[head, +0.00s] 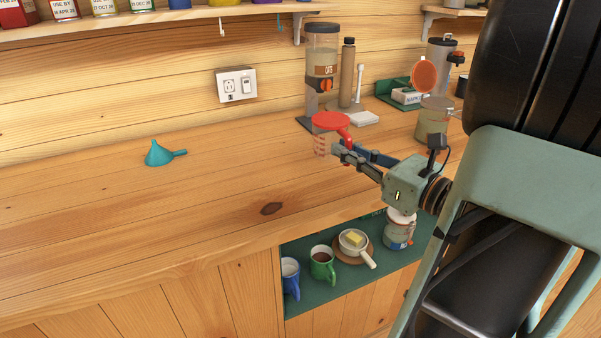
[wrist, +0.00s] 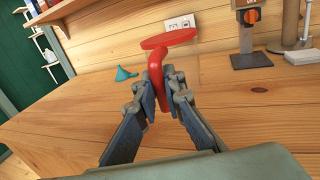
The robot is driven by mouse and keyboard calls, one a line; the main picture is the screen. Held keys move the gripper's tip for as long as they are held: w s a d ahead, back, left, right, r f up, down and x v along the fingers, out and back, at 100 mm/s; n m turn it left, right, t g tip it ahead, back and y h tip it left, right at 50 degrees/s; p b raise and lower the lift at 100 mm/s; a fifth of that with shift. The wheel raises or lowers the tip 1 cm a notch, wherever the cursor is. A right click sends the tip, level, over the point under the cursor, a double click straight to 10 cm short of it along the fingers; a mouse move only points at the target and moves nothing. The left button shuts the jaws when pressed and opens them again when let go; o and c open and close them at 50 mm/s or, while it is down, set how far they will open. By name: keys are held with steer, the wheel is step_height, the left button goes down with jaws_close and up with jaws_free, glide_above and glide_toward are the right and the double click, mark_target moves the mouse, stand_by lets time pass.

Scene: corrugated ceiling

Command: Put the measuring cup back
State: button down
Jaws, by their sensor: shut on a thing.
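The measuring cup (head: 325,123) has a clear body with a red top and red handle. It is at the back of the wooden counter, in front of a tall dispenser. My gripper (head: 341,149) is shut on its red handle. In the wrist view, the measuring cup (wrist: 168,40) shows its red top upright above my gripper (wrist: 159,84), with the handle running down between the two fingers. The clear body is hard to make out there. I cannot tell whether the cup touches the counter.
A teal funnel (head: 160,154) lies left on the wooden counter (head: 110,215). A dispenser (head: 321,65), a clear jar (head: 433,120) with an open orange lid and a green box (head: 392,97) stand behind. A wall shelf (head: 150,25) carries hooks.

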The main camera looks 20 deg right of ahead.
steer(key=w+f, duration=0.2)
steer(key=w+a+f+b, duration=0.1)
steer(key=w+f, duration=0.1)
steer(key=w, duration=0.1)
steer(key=w+a+f+b, duration=0.1)
steer(key=w+f, duration=0.1)
steer(key=shift+w+f, duration=0.25)
steer(key=shift+f, duration=0.05)
steer(key=shift+w+f+b, duration=0.2)
steer(key=shift+f+b, duration=0.2)
steer(key=shift+f, duration=0.6)
steer(key=shift+w+f+b, duration=0.2)
steer(key=shift+f+b, duration=0.2)
steer(key=shift+f, duration=0.55)
steer(key=shift+f, duration=0.1)
steer(key=shift+f, duration=0.15)
steer(key=c, duration=2)
jaws_free()
steer(key=shift+c, duration=0.2)
steer(key=shift+r, duration=0.2)
steer(key=p+v, duration=0.1)
steer(key=v, duration=1.1)
